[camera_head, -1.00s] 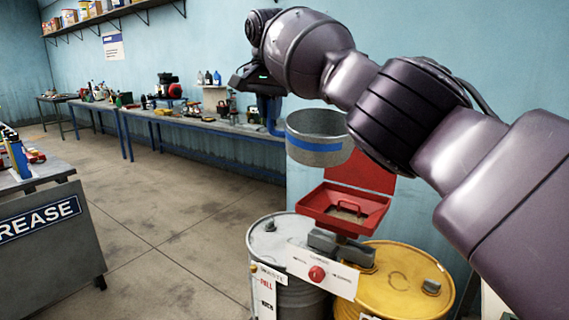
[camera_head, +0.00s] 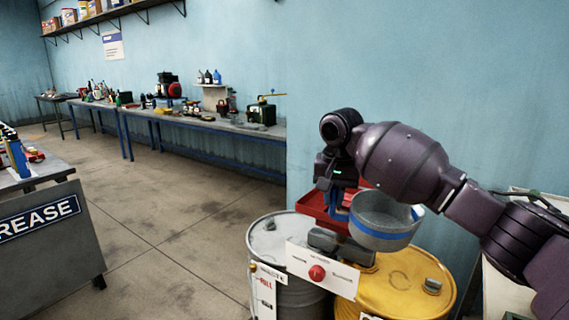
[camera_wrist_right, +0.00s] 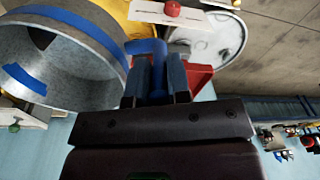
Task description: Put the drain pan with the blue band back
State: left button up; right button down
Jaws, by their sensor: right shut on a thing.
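The drain pan with the blue band (camera_head: 386,222) is a round grey metal pan, held up in front of the red funnel tray and above the yellow drum. My right gripper (camera_head: 340,212) is shut on the pan's blue handle at its left side. In the right wrist view the pan (camera_wrist_right: 100,85) fills the upper left, its open mouth partly toward the camera. There my right gripper (camera_wrist_right: 157,80) has its fingers around the blue handle (camera_wrist_right: 147,48). The pan looks empty in the part that shows. My left gripper is not in view.
A grey drum (camera_head: 290,285) and a yellow drum (camera_head: 405,290) stand below, with a white sign and red knob (camera_head: 317,272) in front. The red funnel tray (camera_head: 313,207) is partly hidden by my arm.

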jog(key=s+d+f+n, duration=0.1)
jog(key=s+d+f, duration=0.2)
jog(key=s+f, duration=0.2)
jog(key=s+d+f, duration=0.3)
jog(key=s+f, duration=0.3)
jog(key=s, duration=0.5)
jog(key=s+d+f+n+g, duration=0.1)
jog(key=s+d+f, duration=0.2)
jog(key=s+f, duration=0.3)
jog(key=shift+s+d+n, duration=0.3)
jog(key=shift+s+d, duration=0.05)
jog(key=shift+s, duration=0.7)
jog(key=shift+r, duration=0.1)
